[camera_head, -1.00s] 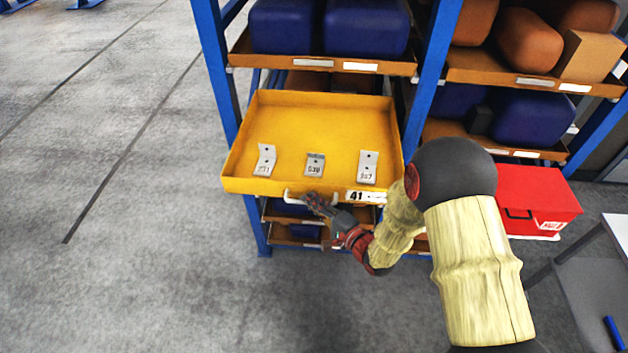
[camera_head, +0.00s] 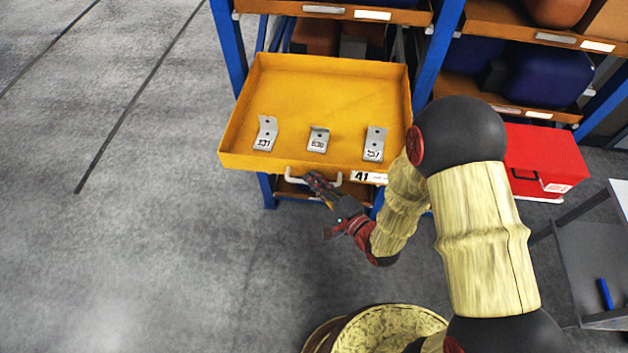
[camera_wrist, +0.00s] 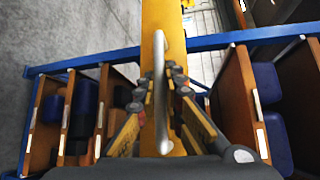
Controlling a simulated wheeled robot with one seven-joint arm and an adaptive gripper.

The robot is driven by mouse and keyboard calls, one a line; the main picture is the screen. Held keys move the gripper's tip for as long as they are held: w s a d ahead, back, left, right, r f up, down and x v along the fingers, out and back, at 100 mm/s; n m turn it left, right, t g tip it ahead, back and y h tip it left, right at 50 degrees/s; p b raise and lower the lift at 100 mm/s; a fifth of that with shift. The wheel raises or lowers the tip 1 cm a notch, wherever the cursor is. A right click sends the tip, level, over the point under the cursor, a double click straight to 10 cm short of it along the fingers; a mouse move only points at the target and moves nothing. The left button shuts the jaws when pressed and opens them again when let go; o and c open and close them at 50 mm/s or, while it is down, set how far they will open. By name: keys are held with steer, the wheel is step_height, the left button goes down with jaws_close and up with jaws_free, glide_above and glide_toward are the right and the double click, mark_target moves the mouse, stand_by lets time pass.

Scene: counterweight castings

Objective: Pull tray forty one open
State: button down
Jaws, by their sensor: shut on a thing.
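The yellow tray (camera_head: 322,88) with the label 41 (camera_head: 368,177) on its front stands well out from the blue rack. Three grey angled brackets lie in it: one at left (camera_head: 265,133), one in the middle (camera_head: 318,140) and one at right (camera_head: 375,144), each with a number label. A pale bar handle (camera_head: 297,179) runs along the tray's front; it also shows in the wrist view (camera_wrist: 160,80). My gripper (camera_head: 318,183) is shut on this handle, with its fingers on either side of it. The gripper partly hides the handle's middle in the head view.
Blue rack posts (camera_head: 228,45) stand on both sides of the tray. Other shelves hold dark blue and brown blocks. A red box (camera_head: 543,160) is at right, beside a grey table (camera_head: 590,270). The floor at left is clear.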

steer(key=c, duration=1.9)
jaws_free()
steer(key=v, duration=1.2)
